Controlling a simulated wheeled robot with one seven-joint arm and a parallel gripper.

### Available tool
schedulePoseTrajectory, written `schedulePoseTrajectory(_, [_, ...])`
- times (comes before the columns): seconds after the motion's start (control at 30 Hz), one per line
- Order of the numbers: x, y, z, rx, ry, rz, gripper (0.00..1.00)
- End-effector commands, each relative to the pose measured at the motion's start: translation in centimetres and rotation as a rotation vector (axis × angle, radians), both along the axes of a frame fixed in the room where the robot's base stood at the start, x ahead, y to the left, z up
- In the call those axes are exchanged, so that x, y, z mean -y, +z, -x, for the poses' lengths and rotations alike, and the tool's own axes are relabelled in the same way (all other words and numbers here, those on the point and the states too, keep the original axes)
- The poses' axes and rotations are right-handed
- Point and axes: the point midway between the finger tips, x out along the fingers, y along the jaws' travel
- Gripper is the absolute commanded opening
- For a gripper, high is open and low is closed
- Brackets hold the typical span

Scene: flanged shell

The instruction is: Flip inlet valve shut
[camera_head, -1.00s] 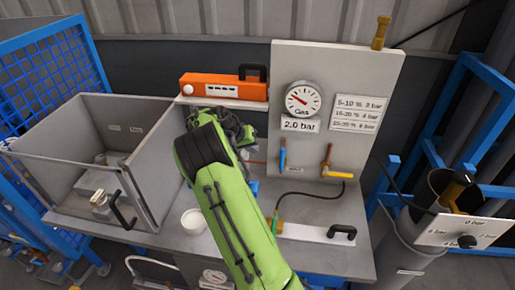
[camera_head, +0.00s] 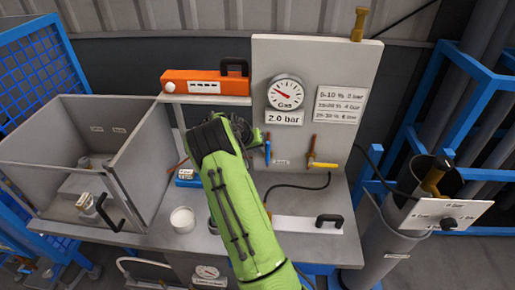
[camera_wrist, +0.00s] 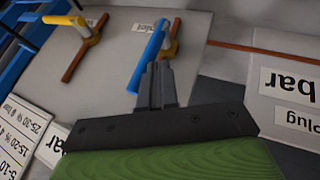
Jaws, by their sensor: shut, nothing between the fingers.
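Two valves sit low on the upright grey panel (camera_head: 310,75). One has a blue handle (camera_head: 267,153), which hangs roughly vertical in the head view. The other has a yellow handle (camera_head: 323,165), which lies roughly level. In the wrist view, the blue handle (camera_wrist: 147,60) crosses a brown pipe beside a small, partly hidden label (camera_wrist: 151,26). The yellow handle (camera_wrist: 62,20) is at upper left. My gripper (camera_wrist: 157,68) is shut and empty. Its tips overlap the blue handle's side in the picture; I cannot tell whether they touch. In the head view my arm mostly hides the gripper.
A pressure gauge (camera_head: 285,93) and a "2.0 bar" label are above the valves. A white cup (camera_head: 182,219) and an open grey box (camera_head: 75,150) are on the bench. A black hose (camera_head: 300,187) curves below the valves.

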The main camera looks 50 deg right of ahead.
Motion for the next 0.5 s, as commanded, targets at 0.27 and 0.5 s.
schedulePoseTrajectory(0.27, [0.28,0.06,0.36,0.039,-0.001,-0.030,0.00])
schedulePoseTrajectory(0.5, [0.52,0.16,0.65,0.064,-0.003,-0.051,0.00])
